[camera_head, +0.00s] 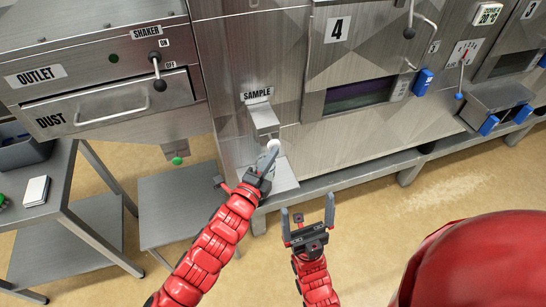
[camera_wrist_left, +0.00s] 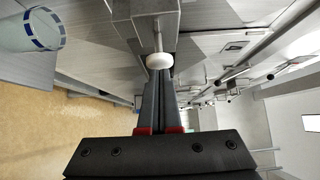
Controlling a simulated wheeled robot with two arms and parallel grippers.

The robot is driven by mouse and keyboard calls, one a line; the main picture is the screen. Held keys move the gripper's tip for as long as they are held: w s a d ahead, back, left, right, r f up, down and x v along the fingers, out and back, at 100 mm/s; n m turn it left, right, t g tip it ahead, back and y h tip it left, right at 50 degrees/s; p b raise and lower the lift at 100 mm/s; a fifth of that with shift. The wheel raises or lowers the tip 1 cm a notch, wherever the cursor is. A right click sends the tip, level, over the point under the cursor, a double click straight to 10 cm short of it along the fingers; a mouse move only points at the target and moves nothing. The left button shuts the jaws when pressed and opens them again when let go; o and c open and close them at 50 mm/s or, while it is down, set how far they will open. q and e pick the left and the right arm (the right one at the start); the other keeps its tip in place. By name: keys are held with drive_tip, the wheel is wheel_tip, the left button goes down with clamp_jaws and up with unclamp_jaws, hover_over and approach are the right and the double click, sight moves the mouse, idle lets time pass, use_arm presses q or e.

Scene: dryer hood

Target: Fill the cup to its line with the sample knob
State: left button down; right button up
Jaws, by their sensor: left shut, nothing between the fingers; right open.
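The sample knob is a white round knob (camera_head: 273,145) under the metal spout box (camera_head: 263,118) labelled SAMPLE. It also shows in the left wrist view (camera_wrist_left: 159,61), on a short rod. My left gripper (camera_head: 268,159) is shut and empty, with its tips right at the knob; I cannot tell whether they touch it. A pale translucent cup with blue bands (camera_wrist_left: 30,32) shows at the upper left of the left wrist view; its fill level cannot be made out. In the head view I cannot make out the cup. My right gripper (camera_head: 308,205) is open and empty, lower and to the right.
A small metal shelf (camera_head: 284,178) lies below the spout, partly behind my left gripper. The dust drawer (camera_head: 120,105) and shaker lever (camera_head: 157,70) are at the left. A side table (camera_head: 60,190) stands at the far left. Open floor lies below the machine.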

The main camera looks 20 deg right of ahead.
sight(272, 141)
use_arm(q)
drive_tip(key=shift+w, duration=0.1)
drive_tip(key=shift+w+b, duration=0.55)
drive_tip(key=shift+w, duration=0.65)
drive_tip(key=shift+w+r, duration=0.15)
drive_tip(key=shift+w, duration=0.05)
drive_tip(key=shift+w+a, duration=0.1)
drive_tip(key=shift+a, duration=0.05)
idle(6.3)
